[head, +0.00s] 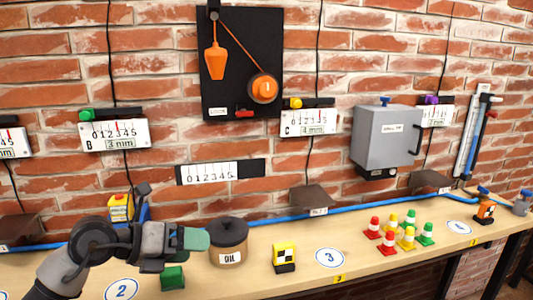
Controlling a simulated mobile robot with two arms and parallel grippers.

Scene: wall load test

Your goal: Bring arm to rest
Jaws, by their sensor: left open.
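My left arm comes in from the lower left, and its gripper (188,240) is held over the workbench (310,268), left of the oil pot. The gripper points to the right and has a green-teal pad at its tip. It is open, and I see nothing held in it. The brown oil pot (229,247) with a dark lid stands close to the fingertips; I cannot tell whether they touch. A green block (173,278) lies below the gripper. My right gripper is not in view.
A yellow-and-black block (284,257) and several small cones (408,238) stand to the right on the bench. A blue hose (290,217) runs along the back. The brick wall carries a black panel (217,100), a grey box (385,138) and gauges (115,134).

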